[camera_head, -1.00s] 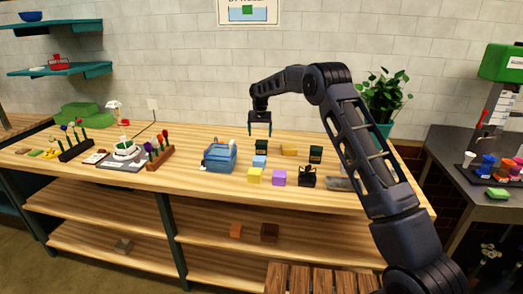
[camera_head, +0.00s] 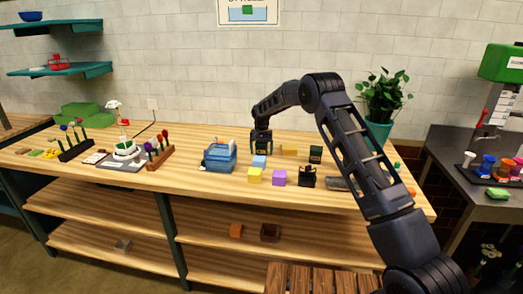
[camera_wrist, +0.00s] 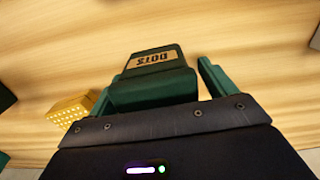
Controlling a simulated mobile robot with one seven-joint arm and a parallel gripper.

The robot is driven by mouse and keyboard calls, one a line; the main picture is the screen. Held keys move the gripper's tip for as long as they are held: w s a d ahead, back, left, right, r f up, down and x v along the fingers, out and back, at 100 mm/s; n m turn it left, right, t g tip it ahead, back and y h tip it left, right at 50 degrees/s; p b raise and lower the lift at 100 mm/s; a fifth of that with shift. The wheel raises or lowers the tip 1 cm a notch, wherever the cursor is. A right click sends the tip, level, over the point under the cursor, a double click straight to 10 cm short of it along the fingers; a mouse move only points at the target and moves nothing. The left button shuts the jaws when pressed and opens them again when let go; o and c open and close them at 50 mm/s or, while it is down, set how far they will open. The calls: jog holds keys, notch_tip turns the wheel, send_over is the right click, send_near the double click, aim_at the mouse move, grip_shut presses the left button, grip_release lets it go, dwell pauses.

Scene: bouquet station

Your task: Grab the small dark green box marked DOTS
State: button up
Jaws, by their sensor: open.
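The small dark green box marked DOTS (camera_wrist: 152,62) shows in the wrist view, with its tan label upside down. My gripper (camera_head: 262,151) is open and low over the bench in the head view, where it hides most or all of this box. In the wrist view, one finger is close to the box's left side and the other stands to its right with a visible gap. The box appears to lie between the fingers; contact cannot be told.
Another dark green box (camera_head: 315,154) stands to the right. Light blue (camera_head: 259,162), yellow (camera_head: 255,175) and purple (camera_head: 279,177) blocks lie in front. A blue container (camera_head: 219,157) stands left.

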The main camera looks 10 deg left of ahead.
jog(key=c, duration=1.1)
